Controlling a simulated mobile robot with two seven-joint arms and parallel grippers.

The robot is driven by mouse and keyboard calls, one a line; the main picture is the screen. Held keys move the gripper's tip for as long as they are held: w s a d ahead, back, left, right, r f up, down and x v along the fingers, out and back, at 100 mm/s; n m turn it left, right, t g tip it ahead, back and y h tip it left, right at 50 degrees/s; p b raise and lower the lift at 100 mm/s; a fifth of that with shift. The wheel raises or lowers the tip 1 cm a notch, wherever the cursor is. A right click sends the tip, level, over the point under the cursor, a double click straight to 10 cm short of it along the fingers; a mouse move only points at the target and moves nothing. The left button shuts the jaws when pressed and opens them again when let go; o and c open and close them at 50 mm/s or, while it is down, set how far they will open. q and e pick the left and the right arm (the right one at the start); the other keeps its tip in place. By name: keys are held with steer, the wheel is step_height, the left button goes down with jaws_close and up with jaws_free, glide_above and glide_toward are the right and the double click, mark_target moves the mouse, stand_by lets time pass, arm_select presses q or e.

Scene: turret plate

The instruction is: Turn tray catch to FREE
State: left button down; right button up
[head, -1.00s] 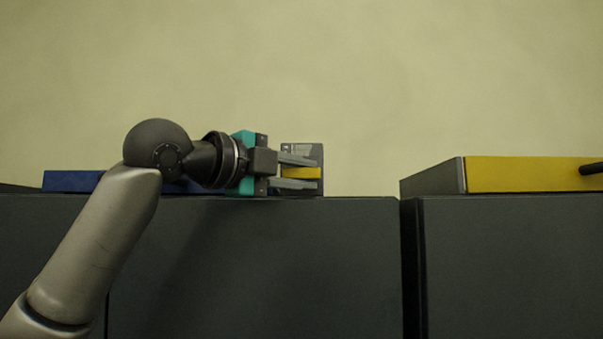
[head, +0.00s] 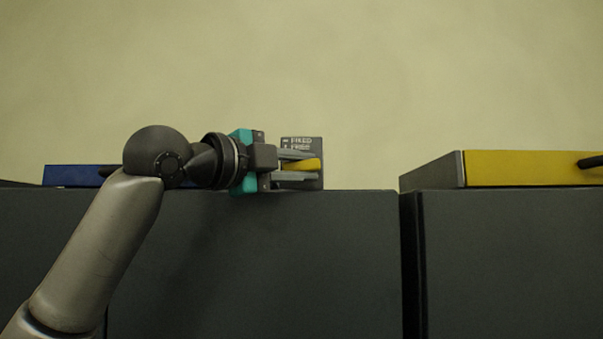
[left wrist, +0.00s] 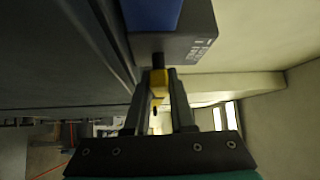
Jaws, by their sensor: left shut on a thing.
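The tray catch is a grey plate (head: 302,144) with a yellow lever (head: 303,165), standing at the top edge of the dark cabinet in the head view. The plate carries small lettering, of which FIXED can be read; the line below it is unclear. My left gripper (head: 300,166) reaches in from the left and is shut on the yellow lever, one finger above and one below. In the left wrist view the lever (left wrist: 158,84) sits between the fingers, against the grey block (left wrist: 180,48). The lever looks slightly tilted. My right gripper is not in view.
A dark cabinet (head: 270,250) fills the lower middle, with a narrow gap to another cabinet (head: 510,250) at right. A yellow-fronted box (head: 530,168) with a dark handle lies on the right one. A blue-fronted box (head: 70,176) is at left.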

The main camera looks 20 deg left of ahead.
arm_select(q)
steer(key=n+t+b, duration=0.2)
steer(key=n, duration=0.1)
steer(key=n+t+y+b, duration=0.1)
steer(key=n+t+b, duration=0.1)
steer(key=b, duration=0.1)
steer(key=n+t+b, duration=0.2)
steer(key=n, duration=0.1)
steer(key=shift+d+f+n+y, duration=0.15)
steer(key=shift+f+n+y, duration=0.15)
steer(key=shift+y, duration=0.1)
steer(key=n+t+y+b, duration=0.1)
steer(key=n, duration=0.1)
steer(key=n+t+y+b, duration=0.1)
steer(key=n+y, duration=0.1)
steer(key=shift+n+t+b, duration=0.3)
steer(key=shift+b, duration=0.05)
steer(key=n+t+y+b, duration=0.1)
steer(key=n+y, duration=0.3)
steer(key=n, duration=0.1)
steer(key=shift+w+r, duration=0.1)
steer(key=shift+r+n+y+b, duration=0.1)
steer(key=shift+n+y+b, duration=0.2)
steer(key=shift+n+y, duration=3.7)
steer(key=shift+y, duration=0.1)
steer(key=c, duration=1)
jaws_free()
steer(key=shift+c, duration=0.2)
